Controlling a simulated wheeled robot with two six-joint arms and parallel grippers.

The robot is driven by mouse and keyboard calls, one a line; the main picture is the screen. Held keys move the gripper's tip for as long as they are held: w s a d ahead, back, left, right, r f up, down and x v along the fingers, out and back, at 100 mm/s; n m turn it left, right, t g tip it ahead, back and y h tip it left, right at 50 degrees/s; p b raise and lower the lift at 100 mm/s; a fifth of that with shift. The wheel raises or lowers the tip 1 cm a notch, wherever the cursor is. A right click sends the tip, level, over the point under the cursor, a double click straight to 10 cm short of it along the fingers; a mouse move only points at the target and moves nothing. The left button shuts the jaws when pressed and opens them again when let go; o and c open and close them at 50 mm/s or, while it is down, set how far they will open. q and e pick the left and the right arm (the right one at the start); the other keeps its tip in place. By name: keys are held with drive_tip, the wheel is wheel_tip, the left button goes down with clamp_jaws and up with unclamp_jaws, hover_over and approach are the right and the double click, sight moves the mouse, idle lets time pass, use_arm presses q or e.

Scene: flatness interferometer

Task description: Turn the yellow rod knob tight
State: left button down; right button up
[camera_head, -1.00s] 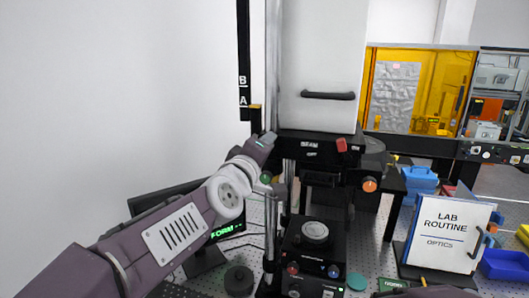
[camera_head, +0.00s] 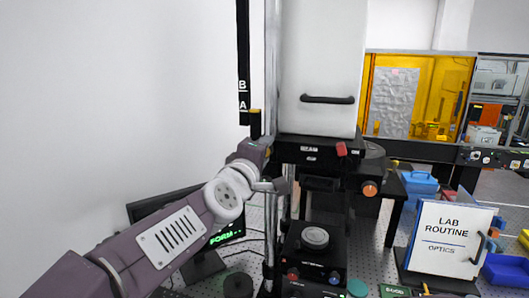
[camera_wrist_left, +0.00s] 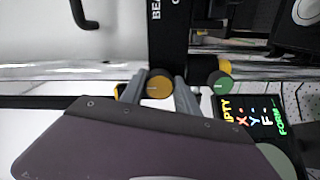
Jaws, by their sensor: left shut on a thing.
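The yellow knob (camera_wrist_left: 158,85) sits between the two fingers of my left gripper (camera_wrist_left: 158,92) in the left wrist view, and the gripper is shut on it. Its round face carries a short pale line. In the head view my left wrist (camera_head: 250,160) is beside the vertical rod of the black instrument, and I cannot make out the yellow knob there. A second knob with a green face and yellow rim (camera_wrist_left: 222,80) is right of the fingers in the wrist view, apart from them. My right gripper is not in view.
The black instrument (camera_head: 314,268) stands on a perforated table under a white housing (camera_head: 318,60). A monitor (camera_head: 225,232) is behind my left arm. A round black part (camera_head: 238,284) lies below the arm. A lab routine sign (camera_head: 447,237) and blue bins (camera_head: 419,183) are at right.

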use_arm(q)
drive_tip(key=c, duration=0.9)
unclamp_jaws()
drive_tip(key=shift+a, duration=0.1)
drive_tip(key=p+v, duration=0.7)
drive_tip(key=v, duration=0.2)
